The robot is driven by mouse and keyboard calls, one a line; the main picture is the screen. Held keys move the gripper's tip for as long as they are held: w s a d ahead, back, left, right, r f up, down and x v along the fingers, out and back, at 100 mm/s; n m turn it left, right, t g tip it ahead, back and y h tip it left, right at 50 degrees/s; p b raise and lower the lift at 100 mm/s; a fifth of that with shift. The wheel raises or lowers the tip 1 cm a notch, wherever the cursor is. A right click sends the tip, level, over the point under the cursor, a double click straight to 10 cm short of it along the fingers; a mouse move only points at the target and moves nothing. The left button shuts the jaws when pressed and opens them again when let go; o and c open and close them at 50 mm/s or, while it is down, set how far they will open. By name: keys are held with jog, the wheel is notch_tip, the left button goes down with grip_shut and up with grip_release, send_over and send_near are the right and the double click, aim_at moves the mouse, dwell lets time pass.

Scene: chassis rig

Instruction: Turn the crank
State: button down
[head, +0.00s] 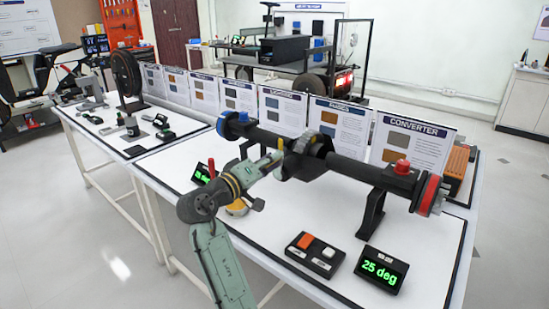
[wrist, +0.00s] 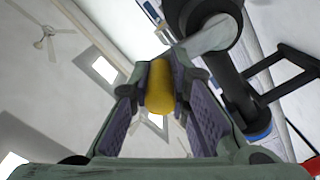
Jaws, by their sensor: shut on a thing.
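The crank has a yellow handle (wrist: 160,88) on a light grey crank arm (wrist: 205,36), which joins a dark round hub (wrist: 208,12) in the wrist view. My gripper (wrist: 160,75) has one finger on each side of the yellow handle and is shut on it. In the head view my gripper (head: 270,162) reaches the middle of the dark axle (head: 345,168) from the front left. The yellow handle's tip (head: 280,144) shows above my fingers there. My gripper hides most of the crank arm in the head view.
The axle lies on black stands (head: 372,214) on a white table (head: 430,240). A green display (head: 382,269) reads 25 deg, beside a button box (head: 315,254). A second green display (head: 202,174) stands partly behind my arm. Upright info panels (head: 338,125) line the back.

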jog(key=shift+w+a+n, duration=0.1)
jog(key=shift+a+n, duration=0.1)
jog(key=shift+n, duration=0.1)
dwell(0.4)
jog(key=c, duration=1.5)
grip_release()
jog(key=v, duration=1.2)
